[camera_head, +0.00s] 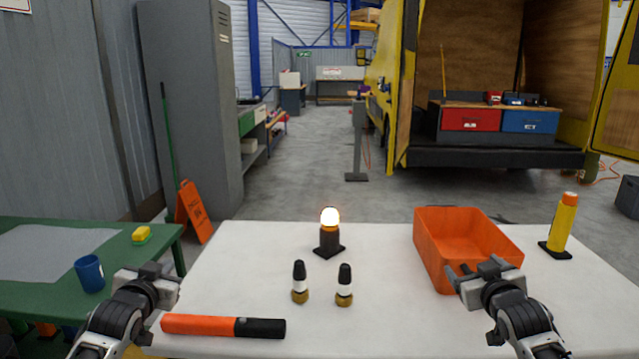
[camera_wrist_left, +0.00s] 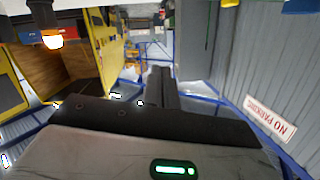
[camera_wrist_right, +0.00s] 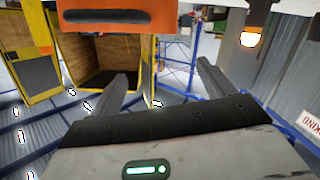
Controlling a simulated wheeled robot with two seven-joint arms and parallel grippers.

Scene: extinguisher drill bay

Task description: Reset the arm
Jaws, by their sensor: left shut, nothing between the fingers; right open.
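My left gripper (camera_head: 150,271) is over the left edge of the white table, above and behind the orange and black cylinder. It also shows in the left wrist view (camera_wrist_left: 160,72), with its fingers together and nothing between them. My right gripper (camera_head: 478,268) is in front of the orange bin at the right. In the right wrist view (camera_wrist_right: 165,75) its fingers stand wide apart and empty. A lit lamp on a dark base (camera_head: 329,232) stands at the table's middle back. The two wrist views look upside down.
A green table (camera_head: 150,240) at left holds a blue cup (camera_head: 89,273) and a yellow sponge (camera_head: 141,233).

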